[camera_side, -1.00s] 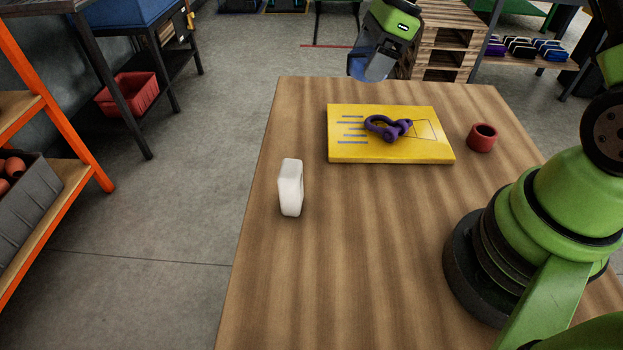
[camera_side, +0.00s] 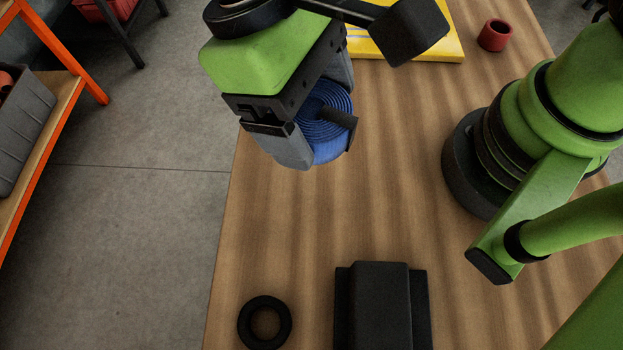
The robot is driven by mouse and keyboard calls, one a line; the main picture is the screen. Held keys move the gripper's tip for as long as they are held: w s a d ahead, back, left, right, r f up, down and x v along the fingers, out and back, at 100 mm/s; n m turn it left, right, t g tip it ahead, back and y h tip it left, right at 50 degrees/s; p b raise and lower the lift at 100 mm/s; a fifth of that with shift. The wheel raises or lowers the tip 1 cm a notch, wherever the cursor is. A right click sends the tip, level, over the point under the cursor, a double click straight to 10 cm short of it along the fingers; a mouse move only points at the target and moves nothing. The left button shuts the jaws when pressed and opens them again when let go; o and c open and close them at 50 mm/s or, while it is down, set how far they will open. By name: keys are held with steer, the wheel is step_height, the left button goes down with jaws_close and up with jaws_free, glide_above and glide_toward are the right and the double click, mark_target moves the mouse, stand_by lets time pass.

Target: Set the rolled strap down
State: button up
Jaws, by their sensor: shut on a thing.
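The rolled strap (camera_side: 327,112) is a blue coil with a dark bar-like end across its side. My gripper (camera_side: 322,152) is shut on it, with one finger on each side of the coil, at the upper middle of the picture. The coil appears over the wooden table (camera_side: 400,180), near its left edge. I cannot tell how high the coil is above the table top or whether it touches it. My gripper hides part of the coil and the table behind it.
A black ring (camera_side: 265,323) and a black stepped block (camera_side: 382,305) lie at the near end. A yellow board (camera_side: 440,47) and a red ring (camera_side: 495,36) are at the far end. The table's middle is clear. An orange-framed shelf (camera_side: 75,90) stands left.

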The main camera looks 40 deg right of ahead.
mark_target(320, 197)
step_height(320, 197, down, 15)
stand_by(0.6)
steer(key=shift+f, duration=0.15)
steer(key=o, duration=0.9)
steer(key=shift+o, duration=0.2)
steer(key=v, duration=1.2)
steer(key=shift+r, duration=0.2)
steer(key=w+d+r+m+t+y, duration=0.25)
steer(key=d+r, duration=0.35)
steer(key=r, duration=0.3)
steer(key=s+d+r+m+t, duration=0.3)
steer(key=s+d+r+t, duration=0.1)
steer(key=d, duration=0.4)
steer(key=s+d+r+m+t+y, duration=0.1)
steer(key=s+d+r+m+t, duration=0.2)
steer(key=d, duration=0.5)
steer(key=shift+s+d+r+t, duration=0.2)
steer(key=shift+s+r+t, duration=0.75)
steer(key=shift+r, duration=0.6)
